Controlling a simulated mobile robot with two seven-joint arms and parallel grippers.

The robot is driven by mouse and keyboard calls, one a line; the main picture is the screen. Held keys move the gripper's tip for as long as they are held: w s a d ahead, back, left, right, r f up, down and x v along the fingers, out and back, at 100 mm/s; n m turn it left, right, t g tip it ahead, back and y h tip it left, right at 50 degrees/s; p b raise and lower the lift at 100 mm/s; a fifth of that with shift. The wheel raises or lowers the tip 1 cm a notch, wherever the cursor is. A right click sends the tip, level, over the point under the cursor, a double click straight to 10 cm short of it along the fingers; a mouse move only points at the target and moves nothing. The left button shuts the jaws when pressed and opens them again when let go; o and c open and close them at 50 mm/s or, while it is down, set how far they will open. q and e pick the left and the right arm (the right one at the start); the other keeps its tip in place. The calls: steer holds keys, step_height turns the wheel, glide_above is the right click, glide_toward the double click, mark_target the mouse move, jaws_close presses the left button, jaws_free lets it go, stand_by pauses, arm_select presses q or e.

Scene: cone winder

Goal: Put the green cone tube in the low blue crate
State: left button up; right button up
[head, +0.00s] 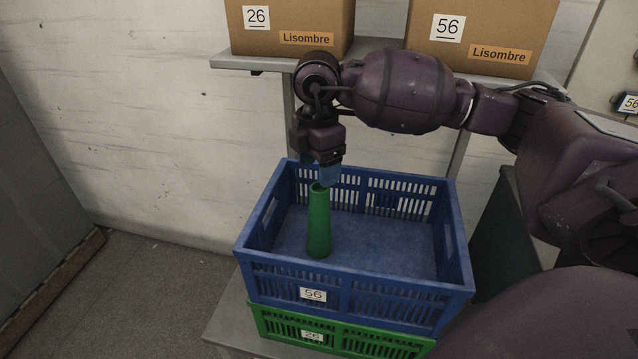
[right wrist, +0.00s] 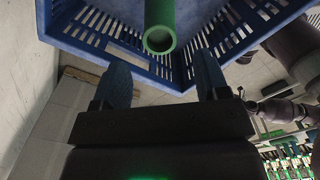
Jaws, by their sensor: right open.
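The green cone tube (head: 319,222) stands upright inside the blue crate (head: 392,292), on its floor, left of the middle. My right gripper (head: 327,176) is just above the tube's top end. In the right wrist view, the fingers (right wrist: 160,85) are spread wide apart and the tube's open end (right wrist: 160,38) shows beyond them, with nothing between the fingers. The blue crate also shows in the right wrist view (right wrist: 120,55). It carries a label 56. My left gripper is not in view.
The blue crate sits on a green crate (head: 290,327) labelled 26. Two cardboard boxes, 26 (head: 290,18) and 56 (head: 480,30), stand on a shelf (head: 245,63) behind my right arm. A pale wall is behind the crates. Floor at left is clear.

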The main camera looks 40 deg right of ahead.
steer(key=shift+r, duration=1.7)
